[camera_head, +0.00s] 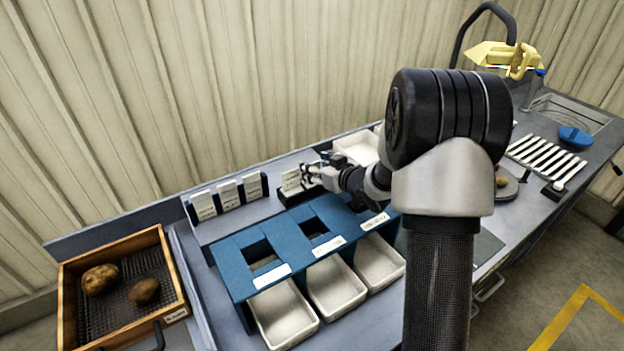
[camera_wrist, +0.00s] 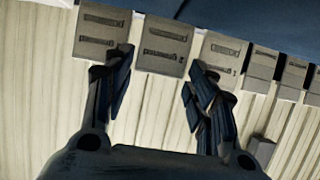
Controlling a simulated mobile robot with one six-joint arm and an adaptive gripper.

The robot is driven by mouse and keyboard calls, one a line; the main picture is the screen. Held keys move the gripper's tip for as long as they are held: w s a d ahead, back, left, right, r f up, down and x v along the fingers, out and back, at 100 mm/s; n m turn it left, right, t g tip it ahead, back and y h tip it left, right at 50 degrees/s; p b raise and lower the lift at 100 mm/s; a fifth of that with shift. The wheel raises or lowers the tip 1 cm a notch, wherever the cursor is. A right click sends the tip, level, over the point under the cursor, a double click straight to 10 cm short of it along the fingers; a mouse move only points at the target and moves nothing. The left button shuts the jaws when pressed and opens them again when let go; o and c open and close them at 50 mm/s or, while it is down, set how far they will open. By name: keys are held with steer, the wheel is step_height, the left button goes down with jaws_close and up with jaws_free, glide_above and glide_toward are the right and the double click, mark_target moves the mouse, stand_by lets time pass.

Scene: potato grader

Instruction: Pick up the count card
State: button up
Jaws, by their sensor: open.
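Pale cards stand at the back of the bench. In the wrist view a card (camera_wrist: 163,45) with printed lines lies beyond and between my fingertips. A second similar card (camera_wrist: 100,32) is on its left and a third (camera_wrist: 222,60) on its right, partly behind a finger. I cannot tell which is the count card. In the head view a white card (camera_head: 291,181) stands in a dark holder (camera_head: 290,198), beside my gripper (camera_head: 307,173). My gripper (camera_wrist: 158,72) is open and empty, its fingers apart. My arm hides part of the holder's right side.
Three white cards (camera_head: 228,195) stand left of the holder. A blue frame (camera_head: 238,283) with white trays (camera_head: 283,315) is in front. A wooden crate (camera_head: 68,303) with two potatoes is at left. The corrugated wall (camera_head: 270,70) is close behind the cards.

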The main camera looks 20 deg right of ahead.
steer(key=shift+w+a+f, duration=0.1)
steer(key=shift+w+f, duration=0.15)
steer(key=shift+w, duration=0.15)
steer(key=shift+f, duration=0.1)
steer(key=shift+c, duration=0.6)
steer(key=c, duration=0.4)
steer(key=shift+c, duration=0.2)
step_height(320, 180, up, 20)
steer(key=p, duration=0.7)
